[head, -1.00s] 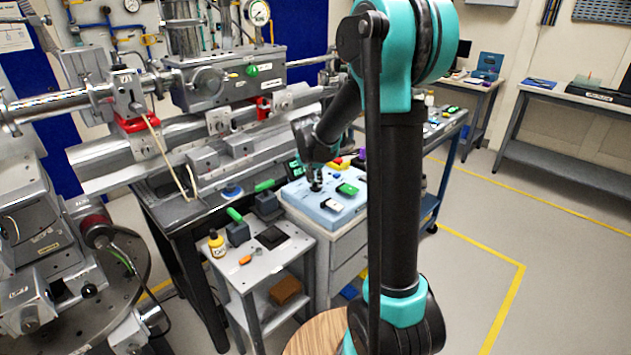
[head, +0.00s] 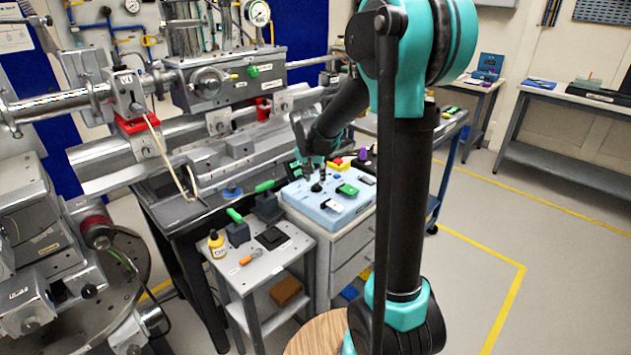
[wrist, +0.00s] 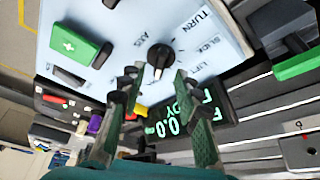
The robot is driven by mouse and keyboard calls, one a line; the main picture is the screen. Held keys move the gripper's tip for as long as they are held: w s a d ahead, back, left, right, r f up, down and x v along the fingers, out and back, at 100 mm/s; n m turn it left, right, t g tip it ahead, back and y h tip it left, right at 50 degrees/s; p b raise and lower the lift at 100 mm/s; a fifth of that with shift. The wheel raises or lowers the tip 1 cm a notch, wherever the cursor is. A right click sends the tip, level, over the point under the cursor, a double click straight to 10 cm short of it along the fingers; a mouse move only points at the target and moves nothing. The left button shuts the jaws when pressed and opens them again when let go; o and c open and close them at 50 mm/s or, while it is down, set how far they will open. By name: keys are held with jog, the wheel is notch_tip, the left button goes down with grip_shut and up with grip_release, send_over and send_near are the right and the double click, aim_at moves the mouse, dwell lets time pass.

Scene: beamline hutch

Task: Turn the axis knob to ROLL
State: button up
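The axis knob (wrist: 158,56) is a black round knob with a pale pointer line on a light blue control box (wrist: 125,22). The printed words AXIS, TURN, SLIDE and LIFT show around it; I see no ROLL label. My gripper (wrist: 157,78) is open, its two green-padded fingers apart, with the knob just beyond the tips and nothing held. In the head view the knob (head: 317,187) stands on the box (head: 310,205), and my gripper (head: 308,174) is close beside it, up and to the left. The pointer's exact setting is hard to read.
A lit green display (wrist: 182,118) stands beside the box. A green rocker switch (wrist: 80,45) sits on the box near the knob. A red button on yellow (head: 338,161) is at the box's back. A low grey side table (head: 262,262) with a yellow bottle (head: 217,244) stands at the left.

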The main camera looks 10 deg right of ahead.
jog(key=v, duration=0.9)
jog(key=shift+r, duration=0.15)
